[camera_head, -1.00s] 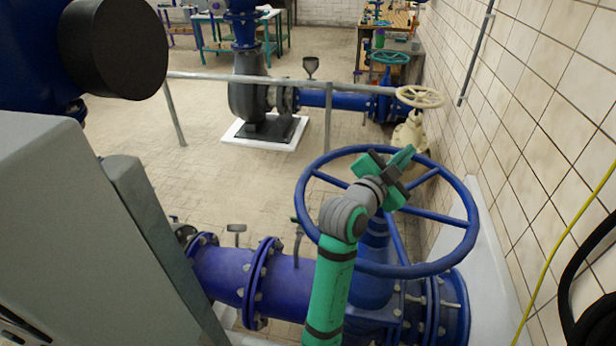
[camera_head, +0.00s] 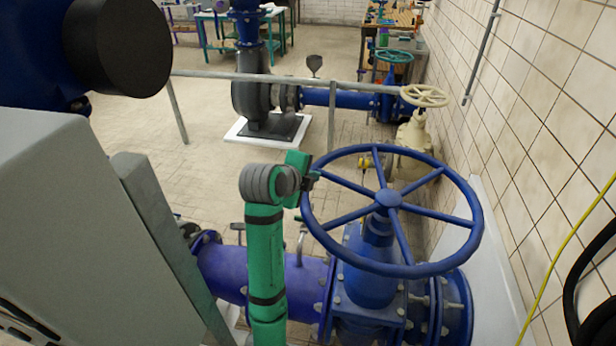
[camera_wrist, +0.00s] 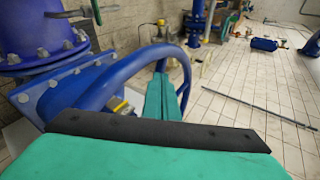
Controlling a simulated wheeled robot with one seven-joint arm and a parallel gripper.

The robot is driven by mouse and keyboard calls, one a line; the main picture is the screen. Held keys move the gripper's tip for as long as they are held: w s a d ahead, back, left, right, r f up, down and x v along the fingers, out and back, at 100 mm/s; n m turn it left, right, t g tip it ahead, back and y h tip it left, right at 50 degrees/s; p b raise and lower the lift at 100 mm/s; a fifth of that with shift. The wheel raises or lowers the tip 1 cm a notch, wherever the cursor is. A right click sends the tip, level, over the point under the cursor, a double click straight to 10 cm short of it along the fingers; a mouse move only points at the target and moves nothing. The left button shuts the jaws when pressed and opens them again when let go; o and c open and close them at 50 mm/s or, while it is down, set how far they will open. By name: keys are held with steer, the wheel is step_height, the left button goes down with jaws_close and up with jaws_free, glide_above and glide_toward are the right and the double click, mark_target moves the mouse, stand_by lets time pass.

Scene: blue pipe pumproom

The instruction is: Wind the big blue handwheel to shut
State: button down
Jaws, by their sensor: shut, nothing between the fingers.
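The big blue handwheel (camera_head: 388,199) lies nearly flat on top of a blue valve (camera_head: 370,275), right of centre in the head view. Its hub, spokes and most of its rim are in plain sight. My gripper (camera_head: 312,180) is shut and empty at the left edge of the rim, very close to it. I cannot tell whether it touches. In the wrist view the blue rim (camera_wrist: 105,85) curves close behind the dark and green gripper parts, with nothing held between the fingers.
A grey cabinet (camera_head: 70,210) stands at the left. A tiled wall (camera_head: 540,130) bounds the right, with a yellow cable (camera_head: 560,255) and a black hose. A grey rail (camera_head: 290,80) crosses behind.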

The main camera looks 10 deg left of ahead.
mark_target(324, 175)
steer(key=shift+x, duration=2.25)
steer(key=shift+d, duration=0.1)
steer(key=shift+w, duration=0.1)
